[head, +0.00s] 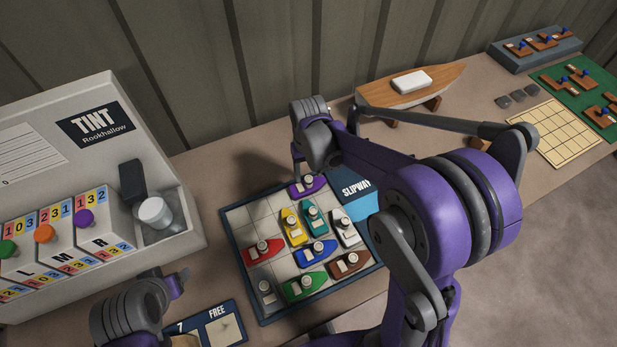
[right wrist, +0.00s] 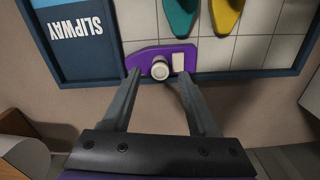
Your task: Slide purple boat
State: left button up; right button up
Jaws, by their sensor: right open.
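The purple boat (head: 308,186) lies on the gridded tray (head: 228,232), against its far rim beside the blue SLIPWAY panel (head: 360,190). In the right wrist view the purple boat (right wrist: 143,58) has a pale round knob (right wrist: 160,70) and a small white block on top. My right gripper (right wrist: 158,75) is open, with its fingertips on either side of the knob and no clear grip on it. In the head view my right gripper (head: 305,172) is above the boat and partly hides it. My left gripper (head: 172,284) is at lower left; its jaw opening is unclear.
Several other boats, including yellow (head: 294,227), teal (head: 314,218) and red (head: 262,252), crowd the tray. Bare cells lie at its far left. A TINT box (head: 150,160) stands left. A wooden hull (head: 425,88) is behind my right arm.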

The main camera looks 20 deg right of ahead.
aim_at(309, 183)
jog(key=shift+f, duration=1.45)
jog(key=shift+c, duration=0.3)
grip_shut()
